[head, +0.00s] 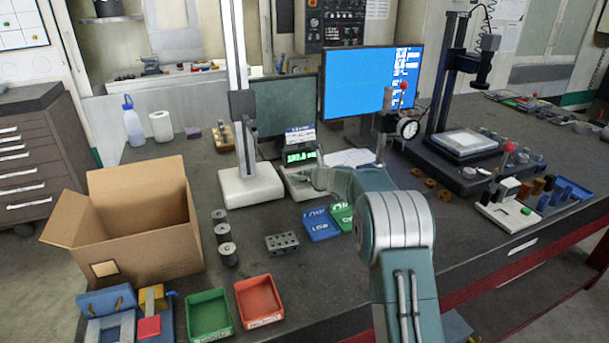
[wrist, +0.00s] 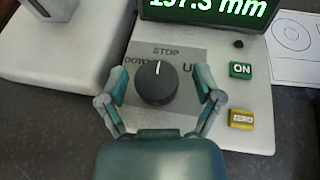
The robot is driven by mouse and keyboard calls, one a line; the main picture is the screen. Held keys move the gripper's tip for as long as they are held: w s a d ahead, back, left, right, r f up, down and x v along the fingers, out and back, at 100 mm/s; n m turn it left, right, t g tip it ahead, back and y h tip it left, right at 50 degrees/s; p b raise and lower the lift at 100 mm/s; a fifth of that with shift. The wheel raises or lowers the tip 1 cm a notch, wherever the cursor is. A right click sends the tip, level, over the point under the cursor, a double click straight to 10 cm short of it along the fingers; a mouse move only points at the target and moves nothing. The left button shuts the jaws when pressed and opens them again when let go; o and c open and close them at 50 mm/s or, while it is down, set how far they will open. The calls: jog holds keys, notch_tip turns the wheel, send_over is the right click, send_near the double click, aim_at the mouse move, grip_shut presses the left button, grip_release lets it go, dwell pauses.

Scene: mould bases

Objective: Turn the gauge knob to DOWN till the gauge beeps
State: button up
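The gauge knob (wrist: 157,84) is a round black dial on a grey plate, its white mark pointing up toward STOP. The DOWN label (wrist: 138,60) is to its left, and the UP label to its right is partly covered by a finger. My gripper (wrist: 160,86) is open, with one finger on each side of the knob; I cannot tell whether either finger touches it. In the head view my gripper (head: 310,179) is at the gauge's control box (head: 289,176), and the knob is hidden. The green display (wrist: 207,10) shows a reading in mm, its top cut off.
A yellow ZERO button (wrist: 242,119) and a green ON button (wrist: 240,70) sit right of the knob. The gauge's white column (head: 238,90) stands left of the box. A cardboard box (head: 140,240) stands at left.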

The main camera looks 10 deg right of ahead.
jog(key=shift+a, duration=0.2)
jog(key=c, duration=0.8)
